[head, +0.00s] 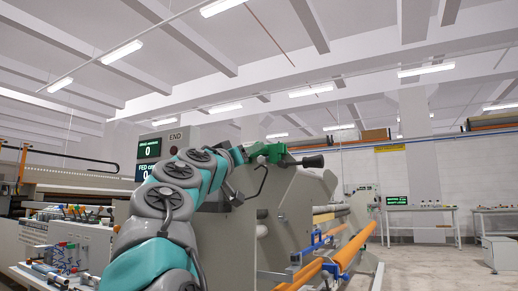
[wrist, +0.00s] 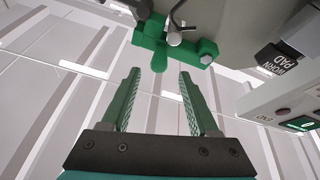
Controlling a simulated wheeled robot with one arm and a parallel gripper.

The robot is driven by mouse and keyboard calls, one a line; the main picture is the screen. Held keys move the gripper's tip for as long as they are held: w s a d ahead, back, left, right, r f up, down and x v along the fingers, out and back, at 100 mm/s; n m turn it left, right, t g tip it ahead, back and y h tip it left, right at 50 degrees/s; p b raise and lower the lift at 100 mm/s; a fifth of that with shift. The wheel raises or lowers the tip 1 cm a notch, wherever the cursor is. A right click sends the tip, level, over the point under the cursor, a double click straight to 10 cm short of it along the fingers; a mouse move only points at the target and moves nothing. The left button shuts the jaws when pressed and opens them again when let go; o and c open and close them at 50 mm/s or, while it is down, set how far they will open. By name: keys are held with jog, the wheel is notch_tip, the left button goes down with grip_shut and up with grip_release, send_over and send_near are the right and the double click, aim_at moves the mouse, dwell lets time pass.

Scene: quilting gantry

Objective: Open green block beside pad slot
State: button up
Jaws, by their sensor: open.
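In the wrist view a green block (wrist: 205,50) is mounted on the edge of a grey machine panel, with a rounded green tab (wrist: 160,56) pointing toward my gripper. A metal pin with a round end (wrist: 174,38) stands at the block. My gripper (wrist: 160,74) is open and empty, its two green ribbed fingers spread just short of the tab. In the head view green parts (head: 268,152) show past my arm's end; fingers and block are hard to separate there. A dark box marked "WORN PAD" (wrist: 279,60) is to the right in the wrist view; the slot itself is not clear.
A grey machine side plate (head: 290,205) stands beside my arm, with a black handle (head: 313,161) sticking out right. Orange rollers (head: 340,262) run along the machine. A display box (head: 166,150) is behind my arm. The floor at right (head: 430,268) is clear.

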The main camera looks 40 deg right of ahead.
jog(key=shift+p+x, duration=0.9)
jog(key=shift+x, duration=2.5)
jog(key=shift+s, duration=0.1)
grip_shut()
